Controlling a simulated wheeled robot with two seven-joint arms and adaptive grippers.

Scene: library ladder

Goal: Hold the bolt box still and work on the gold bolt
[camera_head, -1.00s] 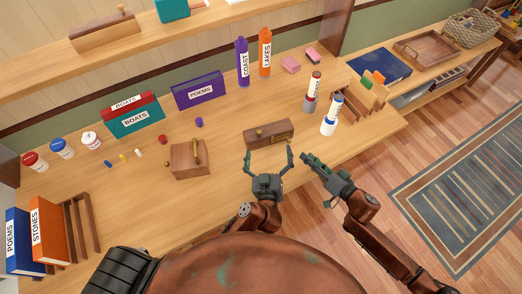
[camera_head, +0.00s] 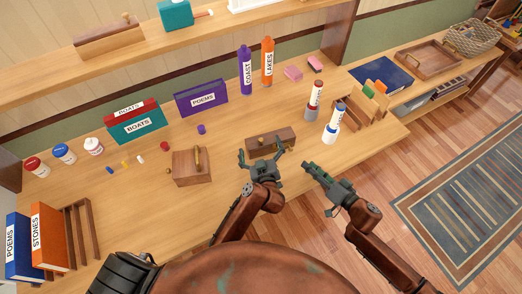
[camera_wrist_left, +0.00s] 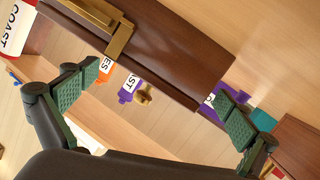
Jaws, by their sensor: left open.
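The bolt box (camera_head: 285,136), a low dark-brown wooden block, lies on the bench in the head view. Gold bolt hardware (camera_head: 262,141) shows on it. My left gripper (camera_head: 261,151) is open at its near side, partly covering it. In the left wrist view the box (camera_wrist_left: 180,55) reaches between the open fingers (camera_wrist_left: 157,102), with gaps visible beside them.
A brown box with a gold handle (camera_head: 190,168) stands left of the bolt box. Two white-labelled cylinders (camera_head: 323,115) stand to the right, near a wooden rack (camera_head: 362,110). Books and jars line the back and left. Bare bench top surrounds the bolt box.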

